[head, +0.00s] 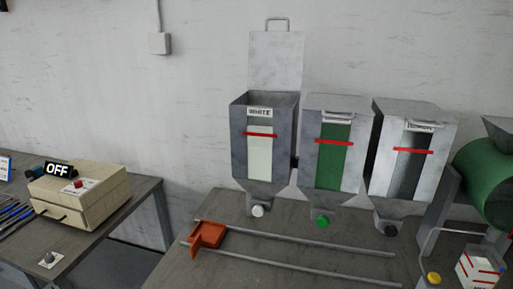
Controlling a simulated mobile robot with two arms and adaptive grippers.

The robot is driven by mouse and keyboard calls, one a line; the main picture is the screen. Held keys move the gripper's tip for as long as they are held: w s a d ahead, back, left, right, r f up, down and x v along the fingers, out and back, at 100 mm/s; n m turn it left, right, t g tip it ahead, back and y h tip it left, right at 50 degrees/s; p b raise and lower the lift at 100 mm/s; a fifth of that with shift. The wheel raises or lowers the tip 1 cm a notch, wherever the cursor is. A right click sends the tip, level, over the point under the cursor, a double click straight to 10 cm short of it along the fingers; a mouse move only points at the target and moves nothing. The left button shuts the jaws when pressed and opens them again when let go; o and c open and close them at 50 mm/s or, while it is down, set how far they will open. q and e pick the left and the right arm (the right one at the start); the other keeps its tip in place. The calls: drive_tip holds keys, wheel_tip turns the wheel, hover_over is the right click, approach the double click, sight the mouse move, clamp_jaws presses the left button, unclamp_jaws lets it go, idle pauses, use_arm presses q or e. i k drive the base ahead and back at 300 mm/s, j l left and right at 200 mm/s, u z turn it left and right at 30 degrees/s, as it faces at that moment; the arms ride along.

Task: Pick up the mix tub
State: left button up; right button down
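A small white tub with red lines (480,268) stands at the lower right, close to the picture's edge. It looks like the mix tub, but its marking is too small to read. Neither of my grippers is in view.
Three hoppers stand at the back of the table: one marked WHITE with its lid up (261,150), a green-filled one (331,150) and a dark-filled one (410,150). A green drum (485,185) is behind the tub. Two rails carry an orange piece (208,236). A beige box (80,195) sits left.

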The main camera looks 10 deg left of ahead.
sight(479, 266)
drive_tip(key=u, duration=0.15)
drive_tip(key=z, duration=1.55)
drive_tip(key=i+l, duration=0.15)
drive_tip(key=l, duration=0.25)
drive_tip(key=i+l, duration=0.15)
drive_tip(key=l, duration=0.25)
drive_tip(key=i+l, duration=0.1)
drive_tip(key=l, duration=0.3)
